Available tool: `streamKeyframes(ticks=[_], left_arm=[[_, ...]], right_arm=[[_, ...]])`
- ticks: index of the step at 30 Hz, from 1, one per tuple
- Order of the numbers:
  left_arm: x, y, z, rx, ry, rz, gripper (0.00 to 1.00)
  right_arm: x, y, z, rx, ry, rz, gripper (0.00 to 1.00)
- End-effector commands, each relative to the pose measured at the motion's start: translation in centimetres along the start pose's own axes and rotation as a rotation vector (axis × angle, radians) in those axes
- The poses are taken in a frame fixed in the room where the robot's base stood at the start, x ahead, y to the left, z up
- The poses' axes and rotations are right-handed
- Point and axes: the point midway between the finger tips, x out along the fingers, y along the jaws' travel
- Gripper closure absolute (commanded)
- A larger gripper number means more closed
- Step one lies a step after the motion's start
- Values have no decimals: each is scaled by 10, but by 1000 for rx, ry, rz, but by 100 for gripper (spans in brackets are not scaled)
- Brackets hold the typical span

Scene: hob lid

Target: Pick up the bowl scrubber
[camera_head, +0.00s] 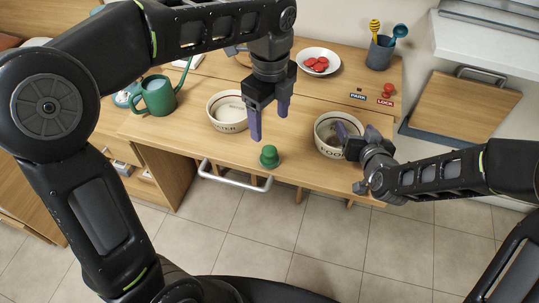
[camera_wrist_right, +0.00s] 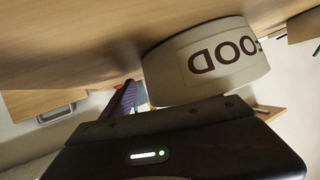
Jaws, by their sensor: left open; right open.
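A small green knobbed object (camera_head: 268,157), which looks like the bowl scrubber, stands on the wooden counter near its front edge. My left gripper (camera_head: 268,123) points down above and just behind it, with purple fingers apart and nothing between them. My right gripper (camera_head: 350,160) is at the FOOD bowl (camera_head: 318,142), open, with one purple finger at the bowl's mouth. In the right wrist view the FOOD bowl (camera_wrist_right: 210,65) is close beside one finger (camera_wrist_right: 122,103). Whether that finger touches the bowl I cannot tell.
A second lettered white bowl (camera_head: 214,118) stands left of my left gripper. A green watering can (camera_head: 158,97) is further left. Behind are a plate of red pieces (camera_head: 318,62) and a utensil cup (camera_head: 380,53). A metal rail (camera_head: 232,180) runs along the front edge.

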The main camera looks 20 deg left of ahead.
Motion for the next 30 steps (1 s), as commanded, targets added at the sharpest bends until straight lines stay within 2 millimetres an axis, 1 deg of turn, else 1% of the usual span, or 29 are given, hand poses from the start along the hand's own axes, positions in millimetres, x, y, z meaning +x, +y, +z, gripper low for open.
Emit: streamKeyframes(ticks=[4,7,15,18,30], left_arm=[[3,0,0,-1,0,1,29],[12,1,0,-2,0,3,29],[56,1,0,-3,0,4,29],[66,1,0,-3,0,3,29],[71,1,0,-3,0,1,29]], right_arm=[[0,0,0,0,0,0,29],[0,0,0,0,0,0,29],[0,0,0,0,0,0,29],[0,0,0,0,0,0,29],[0,0,0,0,0,0,29]])
